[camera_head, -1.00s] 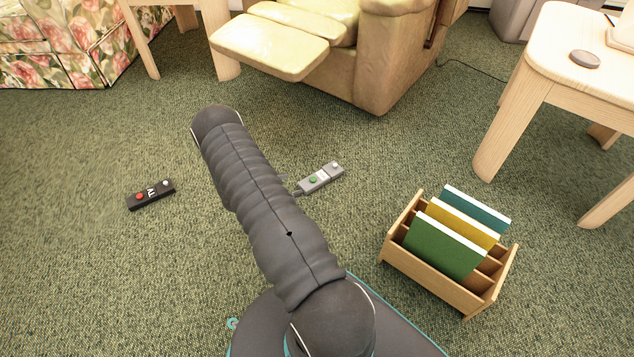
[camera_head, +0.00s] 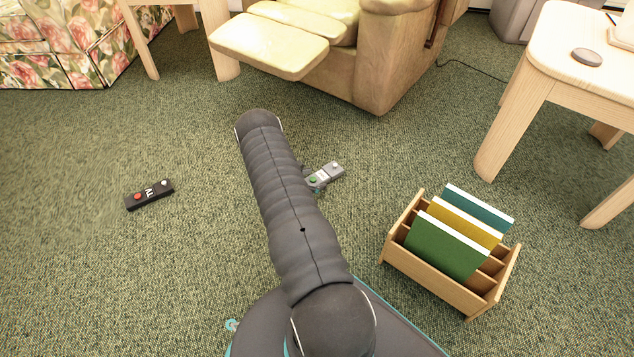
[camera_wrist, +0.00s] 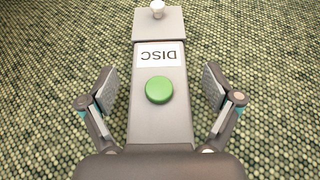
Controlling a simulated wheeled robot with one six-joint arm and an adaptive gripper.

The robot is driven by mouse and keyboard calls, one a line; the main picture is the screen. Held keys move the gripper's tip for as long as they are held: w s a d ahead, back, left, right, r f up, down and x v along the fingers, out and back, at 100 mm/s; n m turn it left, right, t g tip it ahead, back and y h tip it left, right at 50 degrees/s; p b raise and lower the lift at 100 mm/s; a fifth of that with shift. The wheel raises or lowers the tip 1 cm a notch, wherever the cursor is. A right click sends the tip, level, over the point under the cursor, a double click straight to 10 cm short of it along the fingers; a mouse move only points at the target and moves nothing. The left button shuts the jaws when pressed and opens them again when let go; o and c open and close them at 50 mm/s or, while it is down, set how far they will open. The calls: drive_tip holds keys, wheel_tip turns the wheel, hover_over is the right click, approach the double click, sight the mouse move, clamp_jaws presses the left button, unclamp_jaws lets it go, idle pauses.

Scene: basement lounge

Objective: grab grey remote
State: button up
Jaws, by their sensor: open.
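The grey remote (camera_head: 334,169) lies on the green carpet right of my arm in the head view, its near end partly hidden by the gripper. In the wrist view the grey remote (camera_wrist: 160,115) runs lengthwise up the middle, with a green button, a white DISC label and a white knob at the far end. My gripper (camera_wrist: 160,88) is open, with one finger on each side of the remote and a gap on both sides. In the head view only a little of my gripper (camera_head: 315,188) shows beside the arm.
A black remote (camera_head: 150,194) with a TV label lies on the carpet at the left. A wooden rack (camera_head: 432,278) with several folders stands at the right. A cream recliner (camera_head: 370,60) and a wooden table (camera_head: 545,85) stand behind. Carpet around the grey remote is clear.

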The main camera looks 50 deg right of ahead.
drive_tip(key=shift+s+d+f, duration=0.1)
drive_tip(key=shift+d+f, duration=0.2)
drive_tip(key=shift+d, duration=0.35)
drive_tip(key=c, duration=1.4)
drive_tip(key=shift+r, duration=0.1)
